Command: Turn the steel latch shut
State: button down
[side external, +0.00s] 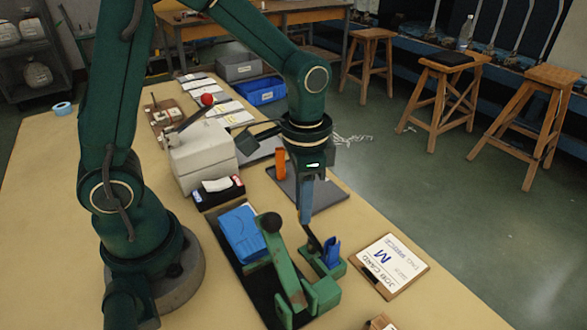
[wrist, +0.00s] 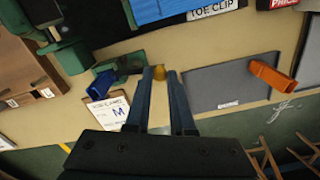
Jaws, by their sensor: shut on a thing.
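My gripper (side external: 306,220) points straight down beside the small green fixture (side external: 331,267). In the wrist view my fingertips (wrist: 160,73) close around a small brass-coloured knob (wrist: 159,72). A dark, narrow bar, which looks like the steel latch (side external: 314,240), runs from the fingertips to the green fixture. A blue upright piece (side external: 331,252) stands in the fixture. The fingers hide part of the latch, and its exact angle is hard to tell.
A green lever clamp (side external: 285,265) with a round knob stands close left of my gripper, by a blue pack (side external: 243,233). A job card clipboard (side external: 392,265) lies right.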

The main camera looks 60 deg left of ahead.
jog(key=shift+s+n, duration=0.25)
jog(key=shift+n, duration=0.55)
jog(key=c, duration=0.8)
grip_release()
jog(key=shift+o, duration=0.2)
jog(key=shift+r, duration=2.6)
